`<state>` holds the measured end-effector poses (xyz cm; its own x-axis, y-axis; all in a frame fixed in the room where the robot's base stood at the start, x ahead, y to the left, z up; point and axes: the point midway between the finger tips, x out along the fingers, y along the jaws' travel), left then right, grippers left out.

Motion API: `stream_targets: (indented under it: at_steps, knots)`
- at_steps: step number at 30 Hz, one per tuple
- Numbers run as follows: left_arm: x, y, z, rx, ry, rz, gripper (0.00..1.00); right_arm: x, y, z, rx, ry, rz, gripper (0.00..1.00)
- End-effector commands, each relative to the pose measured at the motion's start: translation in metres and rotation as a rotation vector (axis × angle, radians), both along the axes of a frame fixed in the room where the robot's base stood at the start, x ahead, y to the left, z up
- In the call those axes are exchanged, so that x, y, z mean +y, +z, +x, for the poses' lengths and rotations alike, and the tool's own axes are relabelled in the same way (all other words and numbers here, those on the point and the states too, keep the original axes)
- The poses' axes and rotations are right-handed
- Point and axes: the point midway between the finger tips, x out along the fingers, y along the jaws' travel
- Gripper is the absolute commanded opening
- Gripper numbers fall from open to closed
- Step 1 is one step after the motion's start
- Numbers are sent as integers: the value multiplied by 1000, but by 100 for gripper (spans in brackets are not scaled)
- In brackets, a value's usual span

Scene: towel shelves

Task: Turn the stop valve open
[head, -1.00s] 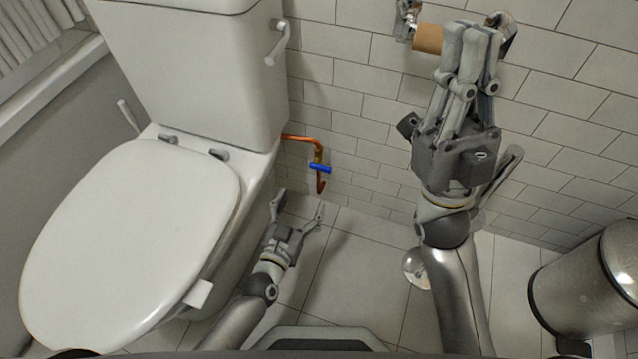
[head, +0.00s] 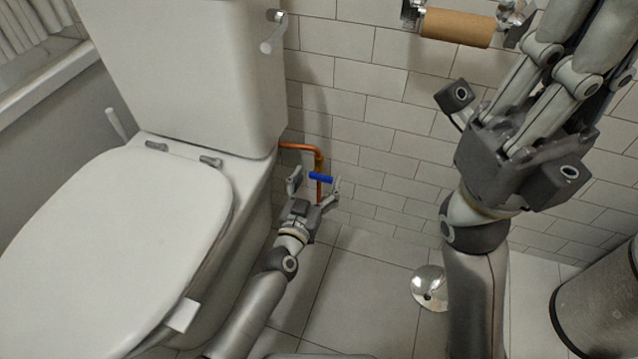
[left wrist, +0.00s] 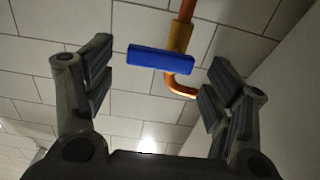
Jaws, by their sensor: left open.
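The stop valve's blue handle (head: 321,178) is a short bar on a copper pipe (head: 302,147) beside the toilet, low on the tiled wall. My left gripper (head: 316,185) is open just in front of and below it, fingers on either side of the handle in the picture. In the left wrist view, the blue handle (left wrist: 160,57) lies nearly level between the open fingers, apart from both. The brass valve body (left wrist: 181,36) is behind it. My right gripper (head: 585,70) is raised at the upper right; its fingertips run out of frame.
The toilet (head: 120,230) fills the left side, close to my left arm. A cardboard roll (head: 458,27) is on a holder at the top. A metal bin (head: 600,300) stands at the lower right.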

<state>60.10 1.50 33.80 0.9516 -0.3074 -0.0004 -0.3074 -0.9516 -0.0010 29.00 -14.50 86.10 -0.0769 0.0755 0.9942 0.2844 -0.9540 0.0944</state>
Motion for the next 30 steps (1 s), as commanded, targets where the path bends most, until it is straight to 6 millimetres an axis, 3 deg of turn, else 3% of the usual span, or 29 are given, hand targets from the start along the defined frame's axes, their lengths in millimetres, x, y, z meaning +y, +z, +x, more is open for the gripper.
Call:
stream_targets:
  at_steps: [6,14,24,30]
  knots:
    - [-5,0,11,1,-1,0,77,1,2,-2,-17,-1,-1,0]
    - [-4,0,12,1,-1,0,76,1,3,-2,-17,-1,-2,0]
    - [-4,0,12,0,-1,0,32,1,3,-2,-17,-1,-2,0]
    - [-4,1,12,3,-1,-10,31,1,4,-2,-18,-1,-2,0]
